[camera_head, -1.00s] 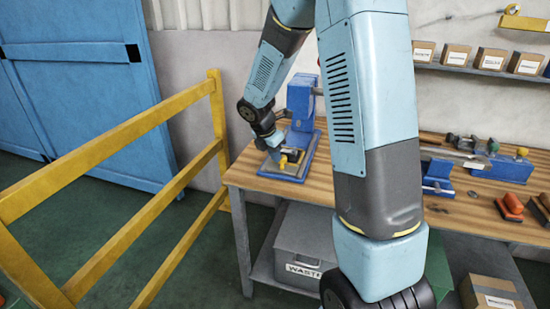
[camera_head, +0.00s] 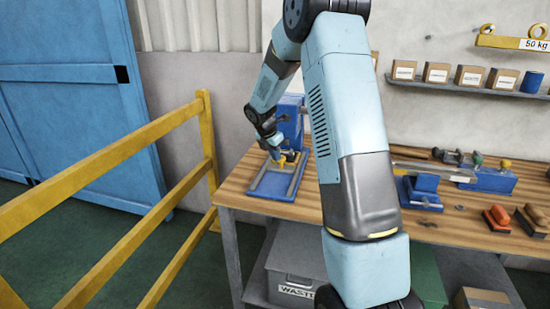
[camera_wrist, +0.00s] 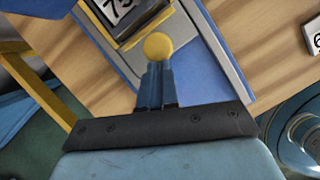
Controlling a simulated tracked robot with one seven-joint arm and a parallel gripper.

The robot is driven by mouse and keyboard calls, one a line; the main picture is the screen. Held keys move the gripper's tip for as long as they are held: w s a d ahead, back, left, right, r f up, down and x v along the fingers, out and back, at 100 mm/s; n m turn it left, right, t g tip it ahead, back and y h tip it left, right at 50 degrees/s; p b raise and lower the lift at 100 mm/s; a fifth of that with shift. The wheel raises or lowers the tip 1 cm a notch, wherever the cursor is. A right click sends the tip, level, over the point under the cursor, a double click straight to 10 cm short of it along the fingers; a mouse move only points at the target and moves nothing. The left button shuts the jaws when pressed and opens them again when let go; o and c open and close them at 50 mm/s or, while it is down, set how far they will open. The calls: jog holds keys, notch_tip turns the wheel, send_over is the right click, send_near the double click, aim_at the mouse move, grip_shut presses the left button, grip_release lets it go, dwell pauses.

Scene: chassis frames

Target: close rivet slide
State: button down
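The rivet slide is a small carriage with a dark part and a yellow knob (camera_head: 281,160), on a blue base (camera_head: 272,193) on the workbench. It sits toward the rear of the base, near the blue upright (camera_head: 290,118); the front of the base is bare. In the wrist view the round yellow knob (camera_wrist: 158,46) is right at my fingertips, with a yellow-edged numbered plate (camera_wrist: 133,18) beyond it. My gripper (camera_wrist: 156,66) has its narrow blue fingers together behind the knob, not around it. Whether they touch it is hard to tell. In the head view my gripper (camera_head: 275,150) comes down from above.
A yellow railing (camera_head: 110,165) stands at the left. The wooden bench (camera_head: 235,185) carries a blue vise-like tool (camera_head: 420,190) and orange-red blocks (camera_head: 497,217) at the right. A shelf with boxes (camera_head: 436,73) hangs on the wall. A grey waste bin (camera_head: 295,270) is below.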

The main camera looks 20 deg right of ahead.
jog(key=shift+f, duration=0.1)
jog(key=shift+s+a, duration=0.25)
jog(key=shift+a, duration=0.2)
jog(key=shift+s+a, duration=0.3)
jog(key=shift+a, duration=0.25)
jog(key=shift+s+a, duration=0.25)
jog(key=shift+a, duration=0.3)
jog(key=v, duration=1)
jog(key=shift+a+r, duration=0.2)
jog(key=shift+r, duration=0.05)
jog(key=s+a+r+m+t+y, duration=0.1)
jog(key=s+r+m, duration=0.5)
jog(key=s, duration=0.4)
jog(key=s+r+m, duration=0.6)
jog(key=s, duration=0.3)
jog(key=s+a+m+t+y, duration=0.2)
jog(key=s+m, duration=0.9)
jog(key=s, duration=0.8)
jog(key=shift+s+r+t+y, duration=0.25)
jog(key=shift+r+t+y, duration=0.05)
jog(key=shift+r+y, duration=0.1)
